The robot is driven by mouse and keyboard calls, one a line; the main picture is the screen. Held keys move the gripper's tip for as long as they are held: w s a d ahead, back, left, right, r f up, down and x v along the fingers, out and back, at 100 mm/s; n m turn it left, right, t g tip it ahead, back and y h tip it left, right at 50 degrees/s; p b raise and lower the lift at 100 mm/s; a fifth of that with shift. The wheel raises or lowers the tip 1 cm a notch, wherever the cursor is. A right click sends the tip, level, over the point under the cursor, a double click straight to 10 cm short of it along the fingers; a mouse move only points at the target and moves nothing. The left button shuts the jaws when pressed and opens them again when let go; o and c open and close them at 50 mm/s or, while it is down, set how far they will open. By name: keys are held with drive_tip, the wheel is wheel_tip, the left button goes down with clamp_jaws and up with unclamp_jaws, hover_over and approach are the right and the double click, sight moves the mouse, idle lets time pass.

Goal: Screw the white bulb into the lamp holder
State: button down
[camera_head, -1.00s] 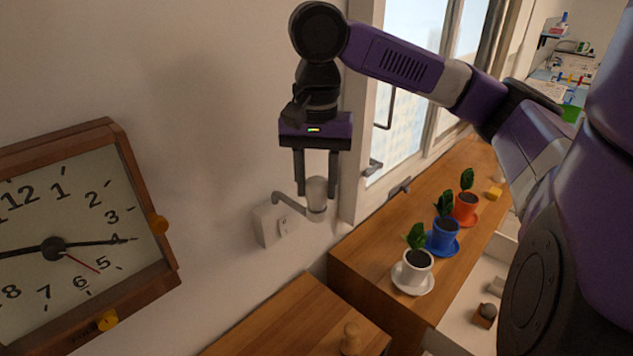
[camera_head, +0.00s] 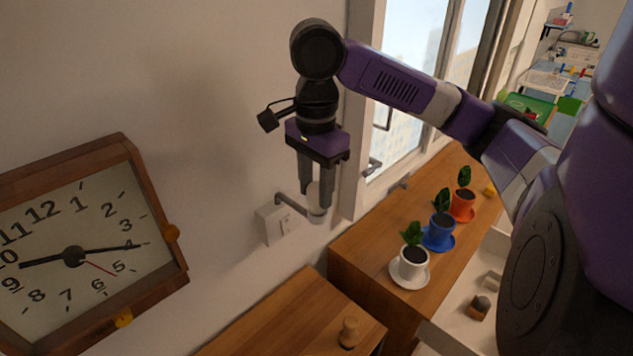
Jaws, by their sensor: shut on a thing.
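The white bulb (camera_head: 313,194) is between the fingers of my gripper (camera_head: 314,192), which points down and is shut on it. The lamp holder (camera_head: 317,216) is at the end of a grey arm that reaches out from a white wall box (camera_head: 277,224). The bulb is upright right above the holder, and its lower end appears to meet or sit in it. The fingers cover part of the bulb, so I cannot tell how deep it sits.
A wooden clock (camera_head: 75,257) hangs at left. A window (camera_head: 405,90) is behind my arm. White (camera_head: 410,266), blue (camera_head: 440,234) and red (camera_head: 462,206) plant pots stand on the wooden counter (camera_head: 365,232). A wooden knob (camera_head: 349,332) sits on the lower cabinet (camera_head: 280,325).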

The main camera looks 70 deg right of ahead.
drive_tip(key=shift+m, duration=0.7)
drive_tip(key=shift+m, duration=1.1)
drive_tip(key=shift+f+m, duration=0.1)
drive_tip(key=shift+m, duration=1.1)
drive_tip(key=c, duration=1)
unclamp_jaws()
drive_tip(key=shift+c, duration=0.2)
